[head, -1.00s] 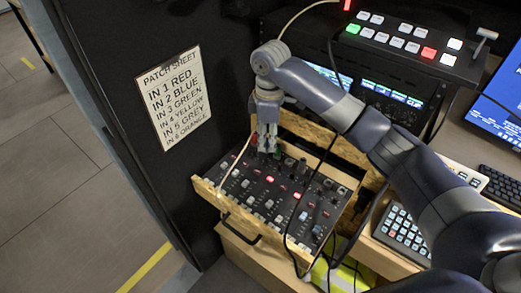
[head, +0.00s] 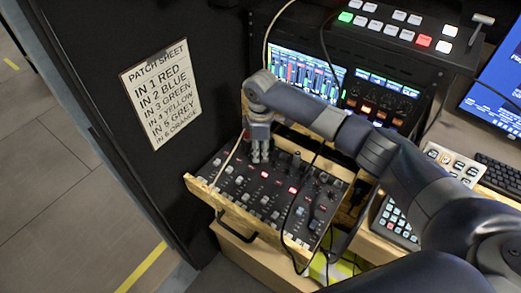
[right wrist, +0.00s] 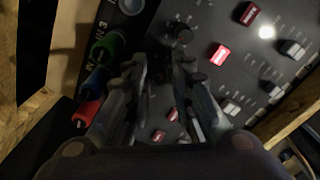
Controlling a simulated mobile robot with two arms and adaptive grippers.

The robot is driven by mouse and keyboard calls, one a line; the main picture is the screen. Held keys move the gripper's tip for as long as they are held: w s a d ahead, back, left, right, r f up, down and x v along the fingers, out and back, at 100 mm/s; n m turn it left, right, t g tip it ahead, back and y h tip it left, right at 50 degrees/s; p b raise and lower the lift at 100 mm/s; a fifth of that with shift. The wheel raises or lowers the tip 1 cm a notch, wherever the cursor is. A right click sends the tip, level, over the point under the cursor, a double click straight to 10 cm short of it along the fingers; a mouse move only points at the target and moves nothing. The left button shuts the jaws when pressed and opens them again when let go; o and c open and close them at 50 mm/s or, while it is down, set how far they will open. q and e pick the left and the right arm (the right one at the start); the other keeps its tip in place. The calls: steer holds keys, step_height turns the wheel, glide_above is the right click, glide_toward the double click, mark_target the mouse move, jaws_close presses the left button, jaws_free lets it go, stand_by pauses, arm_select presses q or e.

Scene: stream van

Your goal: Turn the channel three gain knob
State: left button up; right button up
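The black audio mixer (head: 272,190) sits in an open wooden drawer, with rows of small knobs, faders and lit red buttons. My right gripper (head: 260,160) points down over the mixer's back edge. In the right wrist view, its two fingers (right wrist: 163,82) stand apart with dark panel visible between them. A black knob (right wrist: 182,34) shows just beyond the fingertips; I cannot tell which channel it belongs to. I see nothing held, and cannot tell whether the fingers touch the panel. My left gripper is not in view.
Green (right wrist: 108,46), blue (right wrist: 94,82) and red (right wrist: 86,112) plugs stand close beside the fingers. Cables cross the drawer (head: 235,212). A rack with a lit screen (head: 300,72) stands behind; a patch sheet (head: 160,92) hangs on the left wall. A keypad (head: 397,222) lies to the right.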

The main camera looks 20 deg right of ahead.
steer(key=shift+f, duration=0.15)
jaws_close()
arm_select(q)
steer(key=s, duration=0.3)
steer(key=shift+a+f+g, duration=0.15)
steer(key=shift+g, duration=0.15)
